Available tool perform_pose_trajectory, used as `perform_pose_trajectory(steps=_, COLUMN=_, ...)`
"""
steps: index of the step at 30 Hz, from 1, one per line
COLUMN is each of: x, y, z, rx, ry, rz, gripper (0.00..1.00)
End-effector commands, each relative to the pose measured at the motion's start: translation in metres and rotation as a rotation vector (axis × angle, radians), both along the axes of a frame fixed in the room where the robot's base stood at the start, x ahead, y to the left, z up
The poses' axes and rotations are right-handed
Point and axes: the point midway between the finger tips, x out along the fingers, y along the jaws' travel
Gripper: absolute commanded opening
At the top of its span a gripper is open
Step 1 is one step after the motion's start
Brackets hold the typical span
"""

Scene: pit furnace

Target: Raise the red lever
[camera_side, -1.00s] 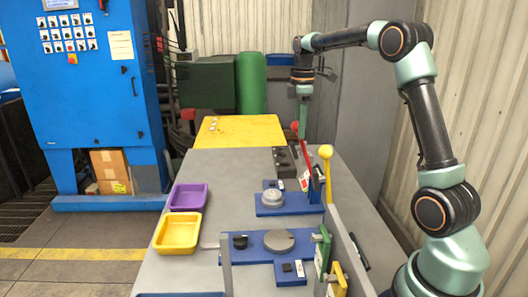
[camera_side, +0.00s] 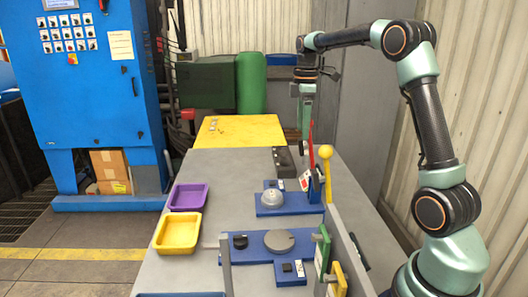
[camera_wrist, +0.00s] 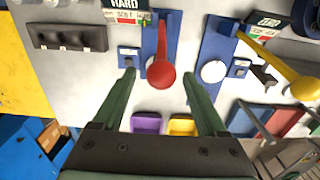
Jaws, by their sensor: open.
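The red lever (camera_side: 311,145) stands close to upright on its blue base at the far part of the bench. Its top end is hidden at my gripper in the side view. In the wrist view the lever's round red knob (camera_wrist: 161,74) lies between my two green fingertips, with a gap on each side. My gripper (camera_wrist: 158,76) is open around the knob and points down at the lever. It also shows in the side view (camera_side: 306,125), at the lever's upper end.
A yellow-knobbed lever (camera_side: 326,152) stands just nearer than the red one. A blue base with a round silver part (camera_side: 271,198) lies left of it. Purple (camera_side: 189,197) and yellow (camera_side: 178,233) trays sit at the bench's left edge. A dark block (camera_side: 283,160) is behind.

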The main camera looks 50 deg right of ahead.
Motion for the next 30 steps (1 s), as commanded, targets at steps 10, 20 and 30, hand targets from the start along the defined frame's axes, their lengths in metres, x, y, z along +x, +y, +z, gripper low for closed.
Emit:
perform_pose_trajectory(steps=10, x=0.0, y=0.0, z=0.002, rx=-0.001, ry=-0.001, rz=0.0, gripper=0.75)
perform_pose_trajectory(steps=20, x=0.0, y=0.0, z=0.025, rx=-0.001, ry=-0.003, rz=0.0, gripper=0.75)
perform_pose_trajectory(steps=30, x=0.0, y=0.0, z=0.047, rx=-0.001, ry=-0.001, rz=0.0, gripper=0.75)
